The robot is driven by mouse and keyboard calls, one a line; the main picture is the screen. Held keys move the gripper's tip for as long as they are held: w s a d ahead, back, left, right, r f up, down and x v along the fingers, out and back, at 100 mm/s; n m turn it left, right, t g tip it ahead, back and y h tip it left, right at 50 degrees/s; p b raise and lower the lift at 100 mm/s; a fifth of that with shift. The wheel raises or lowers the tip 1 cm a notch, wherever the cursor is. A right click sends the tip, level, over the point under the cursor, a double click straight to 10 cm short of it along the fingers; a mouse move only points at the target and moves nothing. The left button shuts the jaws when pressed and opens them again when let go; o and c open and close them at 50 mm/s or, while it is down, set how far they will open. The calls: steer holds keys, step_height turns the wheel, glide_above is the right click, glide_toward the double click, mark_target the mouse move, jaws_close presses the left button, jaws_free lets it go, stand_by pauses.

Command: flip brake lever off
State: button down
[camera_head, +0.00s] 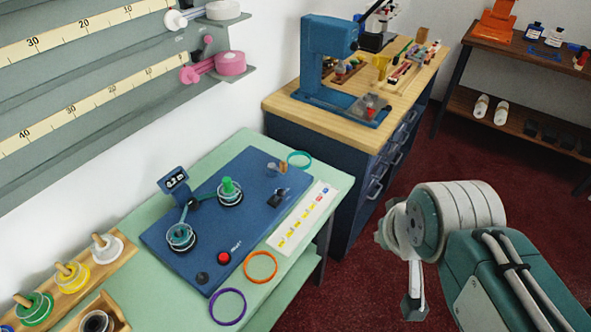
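The blue winding panel (215,265) lies on the pale green counter. A small dark lever-like fitting (277,196) with a light tip stands near the panel's right edge; it may be the brake lever, but its position is too small to read. A red button (224,258) and a black knob (202,278) sit at the panel's front. My gripper (414,305) hangs at the right, over the red floor, well apart from the panel. It is seen edge-on and partly hidden by my wrist, so its opening is unclear.
Two spools, one with a green peg (228,188), and a small display (174,181) are on the panel. Purple (227,306), orange (261,267) and teal (299,159) rings lie around it. A wooden-topped bench (300,109) stands behind. Open floor lies right of the counter.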

steer(key=shift+w+d, duration=0.15)
steer(key=shift+w, duration=0.3)
steer(key=w+f+m+g+y, duration=0.1)
steer(key=w+f+m+y, duration=0.4)
steer(key=w+f+m, duration=0.3)
steer(key=w+f+m+g+y, duration=0.1)
steer(key=w+f+m+y, duration=0.4)
steer(key=w+f+m, duration=0.3)
steer(key=w+m, duration=0.3)
steer(key=w, duration=0.4)
steer(key=shift+w+a+m+g+y, duration=0.25)
steer(key=shift+a+m+g+y, duration=0.05)
steer(key=shift+a+g+y, duration=0.1)
